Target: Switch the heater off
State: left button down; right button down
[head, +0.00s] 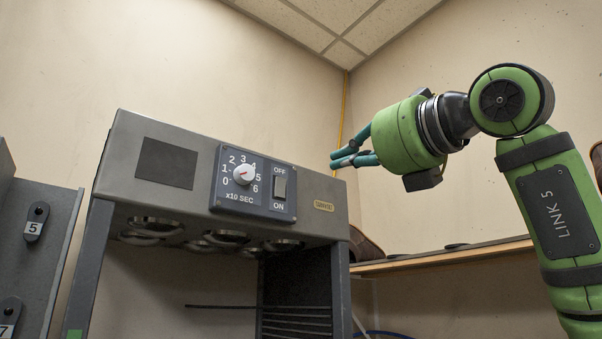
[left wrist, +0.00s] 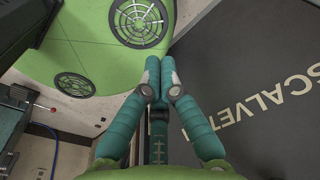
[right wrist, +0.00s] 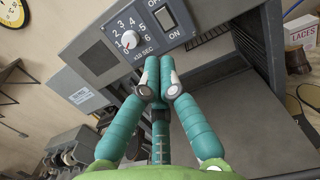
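The heater (head: 325,190) is a grey box on legs with round heating elements under its top. Its front panel carries a white dial (head: 243,174) marked 0 to 6 and a rocker switch (head: 280,185), with OFF above and ON below. I cannot tell surely which end of the rocker is pressed. The right wrist view also shows the switch (right wrist: 165,19) beyond the fingers. My right gripper (head: 337,160) is shut and empty, apart from the panel, right of the switch in the head view. My left gripper (left wrist: 159,78) is shut and empty, away from the heater.
A wooden shelf (head: 440,256) runs along the wall at right. Grey panels with numbered tags (head: 36,222) stand at left. A dark mat with lettering (left wrist: 260,90) lies below my left gripper. The space before the heater panel looks clear.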

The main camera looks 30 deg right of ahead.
aim_at(281, 179)
jog(key=w+p, duration=0.2)
jog(key=w, duration=0.2)
jog(key=w+a+r+p, duration=0.1)
jog(key=w+p, duration=0.1)
jog(key=w, duration=0.2)
jog(key=w+p, duration=0.2)
jog(key=w, duration=0.3)
jog(key=shift+w+a+r+p, duration=0.1)
jog(key=shift+a+r+p, duration=0.3)
jog(key=shift+w+f, duration=0.1)
jog(key=shift+w, duration=0.3)
jog(key=shift+w+a, duration=0.15)
jog(key=shift+w, duration=0.1)
jog(key=shift+r, duration=0.3)
